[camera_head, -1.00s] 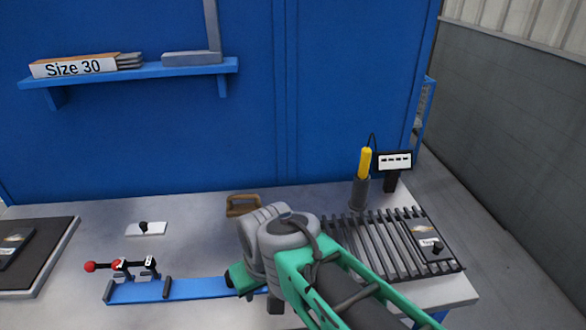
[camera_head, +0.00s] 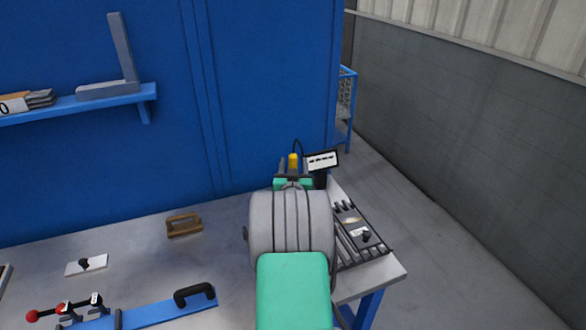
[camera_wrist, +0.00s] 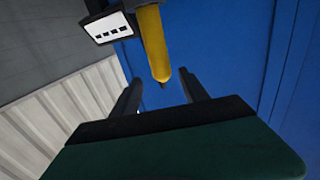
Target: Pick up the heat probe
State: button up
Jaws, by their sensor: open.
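The heat probe is a yellow-handled stick; its yellow top (camera_head: 293,161) shows in the head view just beyond my gripper (camera_head: 293,178), at the back right of the workbench. Its holder and lower part are hidden there by my arm. The fingers stand apart, with nothing visibly gripped. I cannot tell how far the probe is from them.
A black display unit (camera_head: 321,160) stands right beside the probe. A slatted rack (camera_head: 360,246) lies at the bench's right end, partly behind my arm. A brown-handled block (camera_head: 184,225) and a blue bar with a black handle (camera_head: 180,307) lie left. The blue wall is close behind.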

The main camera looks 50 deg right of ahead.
jog(key=p+x, duration=0.2)
jog(key=x, duration=0.5)
jog(key=shift+w, duration=0.25)
grip_shut()
jog(key=shift+r, duration=0.1)
dwell(1.0)
